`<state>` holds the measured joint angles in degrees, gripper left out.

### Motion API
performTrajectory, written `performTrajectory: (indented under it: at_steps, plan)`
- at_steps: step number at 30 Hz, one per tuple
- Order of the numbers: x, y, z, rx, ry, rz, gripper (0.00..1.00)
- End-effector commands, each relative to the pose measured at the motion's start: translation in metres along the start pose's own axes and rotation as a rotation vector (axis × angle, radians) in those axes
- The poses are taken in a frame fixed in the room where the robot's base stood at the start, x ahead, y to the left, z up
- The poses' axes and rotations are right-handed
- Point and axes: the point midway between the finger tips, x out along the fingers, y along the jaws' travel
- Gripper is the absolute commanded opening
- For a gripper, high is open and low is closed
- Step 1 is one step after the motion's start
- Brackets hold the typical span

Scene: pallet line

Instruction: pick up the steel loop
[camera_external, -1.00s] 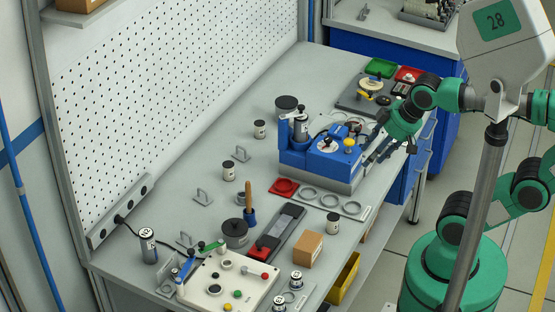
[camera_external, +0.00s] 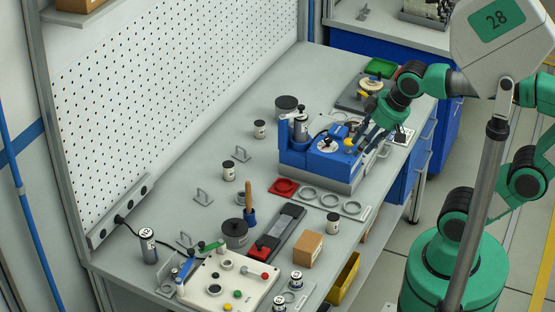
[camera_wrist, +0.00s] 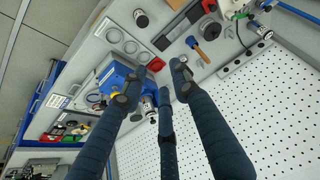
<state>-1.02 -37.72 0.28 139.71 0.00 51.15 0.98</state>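Several small upright steel loops on flat feet stand on the grey bench in the external view. One loop (camera_external: 242,154) is left of the blue fixture, a second loop (camera_external: 203,196) is nearer the pegboard, and a third loop (camera_external: 186,241) is near the front left. I cannot tell which one the task means. My gripper (camera_external: 369,137) is over the right end of the blue fixture, well apart from these loops. In the wrist view its fingers (camera_wrist: 157,90) are spread with nothing between their tips. I cannot make out a loop clearly there.
The blue fixture (camera_external: 298,158) with cylinders stands below my gripper. A ring plate (camera_external: 355,208), a red tray (camera_external: 284,187), a cardboard box (camera_external: 307,249) and a white control panel (camera_external: 212,291) lie nearer. The pegboard (camera_external: 190,80) bounds the bench at the left.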

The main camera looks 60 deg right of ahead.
Motion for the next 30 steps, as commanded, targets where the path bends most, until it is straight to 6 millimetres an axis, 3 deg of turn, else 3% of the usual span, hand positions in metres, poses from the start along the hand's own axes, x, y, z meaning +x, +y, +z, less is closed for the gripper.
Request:
performTrajectory:
  at_steps: [6, 14, 30]
  plan:
    - [-0.006, -0.010, -0.056, 0.002, -0.040, -0.009, 0.29]
    - [0.002, -0.025, -0.119, 0.004, -0.086, -0.018, 0.29]
    - [0.050, -0.067, -0.236, 0.007, -0.181, -0.027, 0.29]
